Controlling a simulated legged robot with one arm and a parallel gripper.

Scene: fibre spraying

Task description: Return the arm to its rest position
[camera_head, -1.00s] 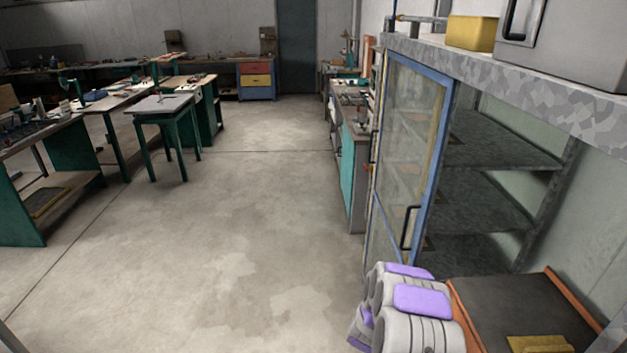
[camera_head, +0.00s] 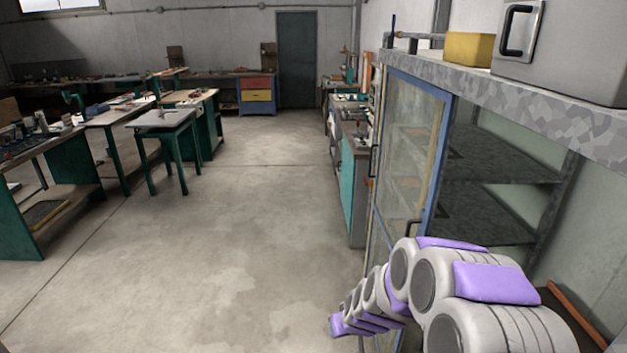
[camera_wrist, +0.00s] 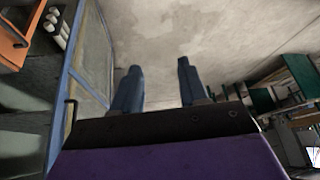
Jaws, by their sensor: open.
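My arm, white and grey with purple pads, is in the lower right of the head view, extended forward in front of the shelving. Its gripper end is not clearly visible there. In the wrist view my gripper (camera_wrist: 157,84) shows two dark blue fingers well apart, with nothing between them. Bare concrete wall or floor lies beyond the fingertips. I cannot tell which part of the arm's far end is the gripper in the head view.
A cabinet with a blue-framed glass door (camera_head: 408,165) stands close to the arm at right. A yellow box (camera_head: 469,48) and a grey case (camera_head: 570,50) sit on its top. Workbenches (camera_head: 165,125) stand at left. The concrete floor (camera_head: 210,250) in the middle is clear.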

